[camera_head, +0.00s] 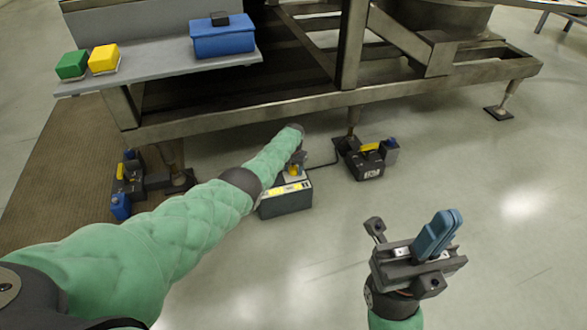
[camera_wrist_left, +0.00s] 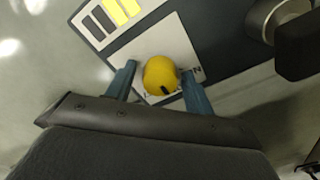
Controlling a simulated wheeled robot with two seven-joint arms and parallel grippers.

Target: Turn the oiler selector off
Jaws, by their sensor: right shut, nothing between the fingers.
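The oiler (camera_head: 286,203) is a dark grey box with a pale top, low on the floor under the machine frame. Its selector is a round yellow knob (camera_wrist_left: 160,74) on a white plate (camera_wrist_left: 150,44), with a dark mark on its lower edge in the left wrist view. Plate lettering is partly covered; an "N" shows right of the knob. My left gripper (camera_wrist_left: 158,84) is open, with one blue finger on each side of the knob; contact is unclear. In the head view my left arm mostly hides the knob and fingers. My right gripper (camera_head: 438,234) is shut and empty, above open floor.
The metal machine frame (camera_head: 330,97) runs above and behind the oiler. A dark unit with a yellow part (camera_head: 366,162) stands to its right, joined by a cable. Another unit (camera_head: 140,180) is at the left. Blue, green and yellow boxes lie on a shelf (camera_head: 160,74). The right floor is clear.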

